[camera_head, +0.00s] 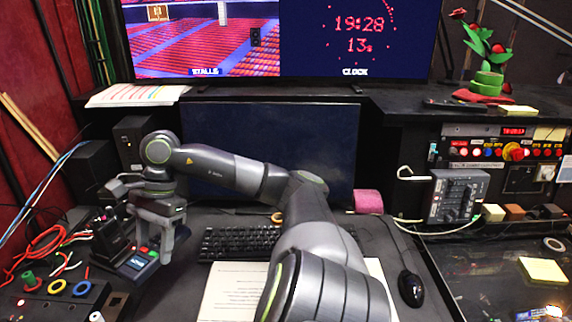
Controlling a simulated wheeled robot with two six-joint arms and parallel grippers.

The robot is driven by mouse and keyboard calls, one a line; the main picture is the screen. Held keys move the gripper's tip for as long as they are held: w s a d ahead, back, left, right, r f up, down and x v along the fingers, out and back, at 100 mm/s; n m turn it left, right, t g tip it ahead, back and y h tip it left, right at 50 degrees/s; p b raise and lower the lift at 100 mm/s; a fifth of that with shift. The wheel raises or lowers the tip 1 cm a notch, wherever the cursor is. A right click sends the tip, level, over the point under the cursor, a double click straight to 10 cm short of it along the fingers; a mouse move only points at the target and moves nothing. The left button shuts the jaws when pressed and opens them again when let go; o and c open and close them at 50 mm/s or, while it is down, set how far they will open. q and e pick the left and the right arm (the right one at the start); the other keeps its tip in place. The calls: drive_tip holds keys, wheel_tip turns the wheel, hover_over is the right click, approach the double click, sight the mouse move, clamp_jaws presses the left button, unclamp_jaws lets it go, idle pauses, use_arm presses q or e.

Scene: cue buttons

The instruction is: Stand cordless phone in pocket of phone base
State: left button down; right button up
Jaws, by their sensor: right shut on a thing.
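My right gripper (163,250) is at the left of the desk, pointing down, with its arm reaching in from the bottom middle. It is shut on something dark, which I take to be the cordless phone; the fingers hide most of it. Just below and left of the fingers is a dark unit with a blue display and small red and green keys (138,264), apparently part of the phone base. Black upright parts (108,238) stand beside it. I cannot tell whether the held thing touches the base or sits in its pocket. My left gripper is not in view.
Red cables (38,250) and a panel with coloured rings (55,287) lie left of the base. A keyboard (235,243), white paper (232,293) and black mouse (411,288) are to the right. A dark screen (270,150) stands behind my arm.

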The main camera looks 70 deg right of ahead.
sight(177, 308)
drive_tip(key=n, duration=0.1)
drive_tip(key=s+a+f+n+g+p, duration=0.1)
drive_tip(key=n, duration=0.1)
drive_tip(key=shift+s+f, duration=0.15)
drive_tip(key=shift+s, duration=0.15)
drive_tip(key=shift+n+g, duration=0.4)
drive_tip(key=shift+n, duration=0.5)
drive_tip(key=f+p, duration=0.1)
drive_tip(key=f, duration=0.2)
drive_tip(key=f+p, duration=0.1)
drive_tip(key=f, duration=0.3)
drive_tip(key=s+f+p, duration=0.1)
drive_tip(key=f, duration=0.2)
drive_tip(key=shift+a+f, duration=0.15)
drive_tip(key=shift+f, duration=0.4)
drive_tip(key=shift+f, duration=0.15)
drive_tip(key=o, duration=1.1)
